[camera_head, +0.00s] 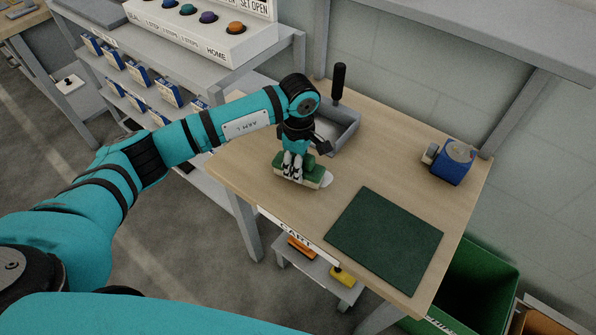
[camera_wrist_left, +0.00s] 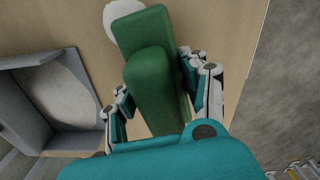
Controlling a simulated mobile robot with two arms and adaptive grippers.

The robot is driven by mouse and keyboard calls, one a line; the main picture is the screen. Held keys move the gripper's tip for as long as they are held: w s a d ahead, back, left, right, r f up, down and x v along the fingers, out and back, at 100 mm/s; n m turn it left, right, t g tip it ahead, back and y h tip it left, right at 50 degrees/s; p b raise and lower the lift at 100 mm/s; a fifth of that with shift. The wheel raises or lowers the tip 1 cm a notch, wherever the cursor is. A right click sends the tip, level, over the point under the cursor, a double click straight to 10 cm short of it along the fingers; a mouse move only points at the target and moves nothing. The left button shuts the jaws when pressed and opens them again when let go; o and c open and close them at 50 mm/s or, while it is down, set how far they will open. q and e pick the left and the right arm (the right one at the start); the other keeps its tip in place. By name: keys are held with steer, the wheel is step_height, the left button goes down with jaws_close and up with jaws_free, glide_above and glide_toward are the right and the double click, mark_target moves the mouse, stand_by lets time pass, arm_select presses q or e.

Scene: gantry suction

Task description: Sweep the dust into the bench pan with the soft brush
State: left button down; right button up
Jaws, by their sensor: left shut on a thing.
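The soft brush (camera_head: 311,181) has a green body and is held low at the bench top, left of the green mat. My left gripper (camera_head: 294,167) is shut on it; in the left wrist view the green brush (camera_wrist_left: 150,85) sits between the fingers (camera_wrist_left: 160,95). A white patch of dust (camera_head: 327,179) shows at the brush's right end, and also past its far end in the left wrist view (camera_wrist_left: 112,14). The grey bench pan (camera_head: 349,134), with an upright black handle, stands behind the gripper. In the left wrist view a pale patch, perhaps dust, lies inside the pan (camera_wrist_left: 28,66).
The wooden bench (camera_head: 385,150) has a dark green mat (camera_head: 385,240) at its front right and a blue device (camera_head: 455,162) at its back right. A green bin (camera_head: 470,290) stands right of the bench. Wood between pan and mat is clear.

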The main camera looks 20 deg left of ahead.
arm_select(q)
steer(key=shift+w+a+f+b, duration=0.1)
steer(key=shift+w+f+b, duration=0.25)
steer(key=shift+w+b, duration=0.4)
steer(key=shift+w+a+r+b, duration=0.1)
steer(key=shift+w+a+b, duration=0.05)
steer(key=shift+w+b, duration=0.75)
steer(key=shift+w+a+r+b, duration=0.1)
steer(key=shift+w+a+b, duration=0.05)
steer(key=shift+w+b, duration=0.7)
steer(key=shift+w+a+f+b, duration=0.15)
steer(key=shift+w+f+b, duration=0.05)
steer(key=shift+w+b, duration=0.35)
steer(key=shift+w+a+r+b, duration=0.15)
steer(key=shift+w+b, duration=0.25)
steer(key=shift+w, duration=0.4)
steer(key=shift+r, duration=0.1)
step_height(320, 180, up, 7)
steer(key=p, duration=0.4)
